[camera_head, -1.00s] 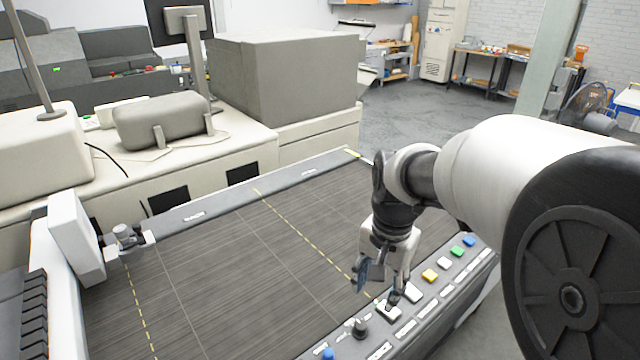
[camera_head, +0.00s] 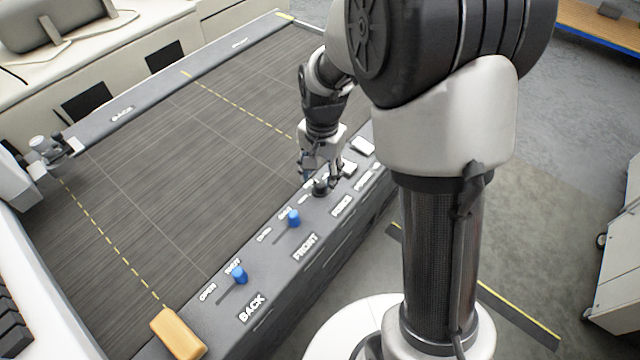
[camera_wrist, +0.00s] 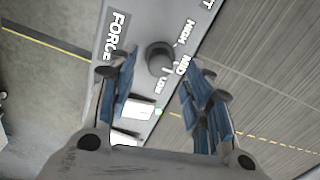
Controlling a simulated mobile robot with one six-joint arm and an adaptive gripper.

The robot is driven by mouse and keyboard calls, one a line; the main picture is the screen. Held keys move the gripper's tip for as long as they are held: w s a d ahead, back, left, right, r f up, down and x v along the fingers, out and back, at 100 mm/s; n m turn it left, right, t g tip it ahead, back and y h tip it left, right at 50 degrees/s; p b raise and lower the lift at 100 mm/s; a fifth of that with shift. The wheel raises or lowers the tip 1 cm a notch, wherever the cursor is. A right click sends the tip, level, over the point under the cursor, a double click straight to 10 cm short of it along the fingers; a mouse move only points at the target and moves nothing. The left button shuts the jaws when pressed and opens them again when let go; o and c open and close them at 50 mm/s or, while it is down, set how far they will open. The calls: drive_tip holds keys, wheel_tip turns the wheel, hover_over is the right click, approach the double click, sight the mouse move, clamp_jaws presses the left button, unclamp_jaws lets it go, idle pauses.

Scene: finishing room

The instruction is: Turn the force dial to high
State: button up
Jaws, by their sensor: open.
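The force dial is a round black knob (camera_head: 320,187) on the grey front panel (camera_head: 275,262). My gripper (camera_head: 320,178) hangs over the dial in the head view. In the wrist view my gripper (camera_wrist: 155,78) is open, with one blue-padded finger on each side of the dial's line. The knob appears just beyond the fingertips; contact is not clear.
Two blue slider knobs, the FRONT one (camera_head: 293,217) and the BACK one (camera_head: 240,275), stand along the same panel. White buttons (camera_head: 362,146) lie past the dial. A yellow-orange block (camera_head: 178,334) sits at the near corner. The dark slatted bed (camera_head: 190,160) is bare.

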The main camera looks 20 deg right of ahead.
sight(320, 183)
drive_tip(key=shift+f+b, duration=0.35)
drive_tip(key=shift+f, duration=1.3)
drive_tip(key=c, duration=1.1)
